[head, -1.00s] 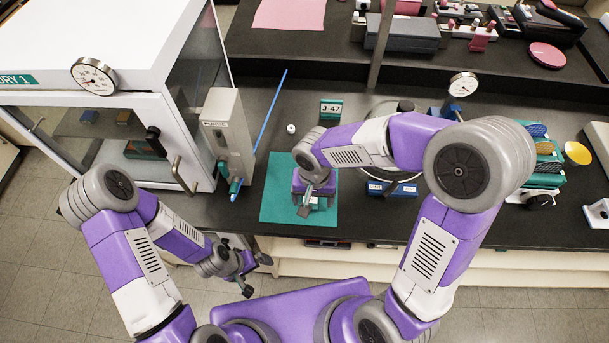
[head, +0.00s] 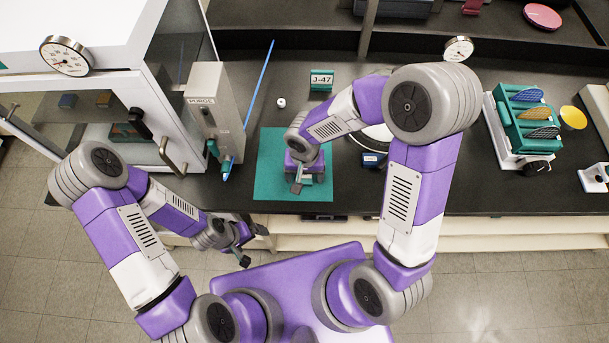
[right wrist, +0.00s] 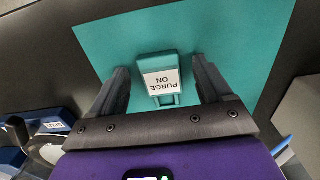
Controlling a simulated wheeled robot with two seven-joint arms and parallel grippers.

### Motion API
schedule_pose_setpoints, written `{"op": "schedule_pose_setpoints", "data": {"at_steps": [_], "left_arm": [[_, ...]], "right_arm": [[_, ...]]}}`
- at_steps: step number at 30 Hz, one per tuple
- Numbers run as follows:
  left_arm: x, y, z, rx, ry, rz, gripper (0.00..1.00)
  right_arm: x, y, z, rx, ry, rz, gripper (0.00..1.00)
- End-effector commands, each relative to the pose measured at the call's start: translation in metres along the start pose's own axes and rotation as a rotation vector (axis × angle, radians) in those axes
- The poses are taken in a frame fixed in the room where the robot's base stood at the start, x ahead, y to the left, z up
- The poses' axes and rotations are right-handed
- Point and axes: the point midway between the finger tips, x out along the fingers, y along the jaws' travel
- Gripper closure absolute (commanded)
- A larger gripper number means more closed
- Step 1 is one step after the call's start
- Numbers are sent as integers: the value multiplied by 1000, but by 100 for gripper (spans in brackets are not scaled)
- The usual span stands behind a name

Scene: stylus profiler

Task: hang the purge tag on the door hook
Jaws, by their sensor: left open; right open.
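The purge tag (right wrist: 158,66) is a small teal block with a white label reading "PURGE ON", upside down in the right wrist view. It lies on the teal mat (head: 268,190). My right gripper (right wrist: 160,78) is open, with a dark finger on each side of the tag and visible gaps; it also shows over the mat in the head view (head: 297,184). The white cabinet's door carries a dark fitting (head: 141,123); I cannot tell whether this is the door hook. My left gripper (head: 251,244) is open and empty in front of the bench.
The door handle (head: 172,157) sticks out. A J-47 sign (head: 321,80) and a small white cylinder (head: 281,102) stand behind the mat. A teal rack (head: 527,115) is at right.

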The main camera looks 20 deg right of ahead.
Motion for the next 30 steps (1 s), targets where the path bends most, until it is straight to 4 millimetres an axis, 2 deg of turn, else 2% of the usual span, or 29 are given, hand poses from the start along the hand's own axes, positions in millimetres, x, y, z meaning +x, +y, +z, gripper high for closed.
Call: {"op": "schedule_pose_setpoints", "data": {"at_steps": [2,12,14,20,23,30], "left_arm": [[0,0,0,0,0,0,0],[0,0,0,0,0,0,0],[0,0,0,0,0,0,0],[0,0,0,0,0,0,0],[-2,1,0,0,0,0,0],[-11,4,0,0,0,0,0]], "right_arm": [[0,0,0,0,0,0,21],[-1,0,0,0,0,0,73],[-1,0,0,0,1,0,80],[-2,0,0,0,1,0,80],[-9,0,-1,1,3,-1,80],[-55,-1,-1,0,6,-2,80]]}}
